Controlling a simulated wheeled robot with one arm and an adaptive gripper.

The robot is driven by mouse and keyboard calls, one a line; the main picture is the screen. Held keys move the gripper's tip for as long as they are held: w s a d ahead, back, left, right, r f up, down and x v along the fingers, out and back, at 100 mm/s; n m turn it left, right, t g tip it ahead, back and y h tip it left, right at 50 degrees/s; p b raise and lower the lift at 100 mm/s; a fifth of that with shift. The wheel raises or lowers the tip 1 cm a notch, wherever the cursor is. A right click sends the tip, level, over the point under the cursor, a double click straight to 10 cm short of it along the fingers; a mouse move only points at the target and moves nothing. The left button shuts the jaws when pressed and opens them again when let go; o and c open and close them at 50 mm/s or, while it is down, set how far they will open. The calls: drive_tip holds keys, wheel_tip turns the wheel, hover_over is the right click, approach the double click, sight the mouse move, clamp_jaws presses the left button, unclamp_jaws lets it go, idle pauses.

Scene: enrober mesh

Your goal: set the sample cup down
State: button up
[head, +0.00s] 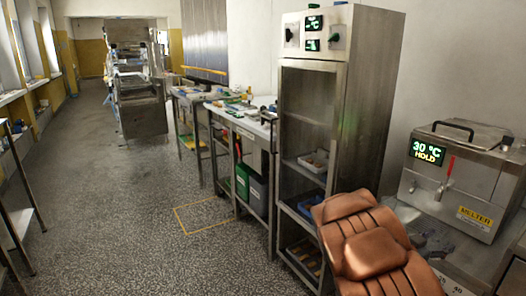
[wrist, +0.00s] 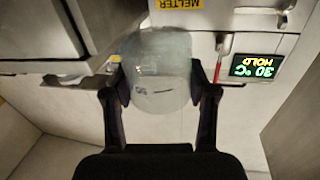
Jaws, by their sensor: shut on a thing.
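The sample cup (wrist: 160,70) is a pale, translucent cup with a dark blue mark and small lettering on its wall. It shows in the middle of the wrist view. My gripper (wrist: 161,92) is shut on it, with one dark finger on each side. The cup is in front of the melter (head: 460,185), close to its red-handled tap (wrist: 219,68). I cannot tell whether the cup's base touches anything. In the head view my brown arm covers the area below the melter, and the cup cannot be made out there.
The melter's display (wrist: 262,67) reads 30 °C HOLD and appears upside down in the wrist view. A tall steel cabinet (head: 345,120) with shelves stands left of the melter. Worktables (head: 235,112) line the wall beyond. The speckled floor (head: 130,210) at the left is open.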

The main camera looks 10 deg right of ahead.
drive_tip(key=w+a+r+n+t+y, duration=0.3)
drive_tip(key=w+a+n+t, duration=0.15)
drive_tip(key=w+a, duration=0.45)
drive_tip(key=w+a+r+n+t+y, duration=0.2)
drive_tip(key=w+a+n+t+y, duration=0.15)
drive_tip(key=w+a+t, duration=0.55)
drive_tip(key=w+a+r+n+t+y, duration=0.1)
drive_tip(key=w+a+r+n+y, duration=0.2)
drive_tip(key=a, duration=0.5)
drive_tip(key=w+a+n+y, duration=0.3)
drive_tip(key=w+a+y, duration=0.15)
drive_tip(key=a, duration=0.35)
drive_tip(key=w+a+r+n+t+y, duration=0.1)
drive_tip(key=w+a+r+n+y, duration=0.2)
drive_tip(key=a, duration=0.5)
wheel_tip(320, 180, up, 16)
drive_tip(key=p, duration=1.8)
drive_tip(key=shift+s+m+y, duration=0.25)
drive_tip(key=shift+m+y, duration=0.05)
drive_tip(key=shift+y, duration=0.1)
drive_tip(key=shift+d, duration=0.15)
